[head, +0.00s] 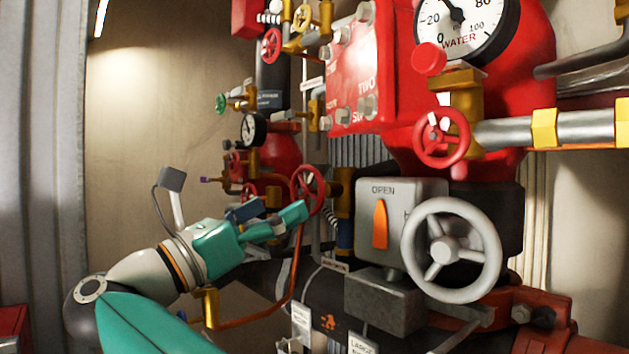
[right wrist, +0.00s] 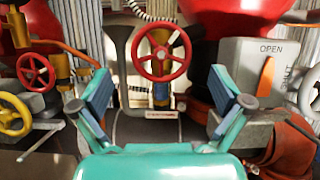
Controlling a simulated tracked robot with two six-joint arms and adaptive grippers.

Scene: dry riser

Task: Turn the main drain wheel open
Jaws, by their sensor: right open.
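A red handwheel with spokes (head: 309,184) sits on a brass valve in the middle of the head view; I cannot read a label that names it the main drain. It also shows in the right wrist view (right wrist: 161,53), upright, facing me and centred beyond the fingers. My right gripper (head: 283,214), teal with blue-grey pads, points at this wheel. In the right wrist view my right gripper (right wrist: 161,88) has its fingers spread wide, with nothing between the pads. In the head view one fingertip overlaps the wheel's lower rim; contact cannot be told. My left gripper is not in view.
A grey box marked OPEN with an orange lever (head: 380,224) and a large grey handwheel (head: 450,250) stand to the right. Another red wheel (head: 441,137) is above. A yellow wheel (right wrist: 13,115) and a smaller red wheel (right wrist: 36,72) are at left in the wrist view.

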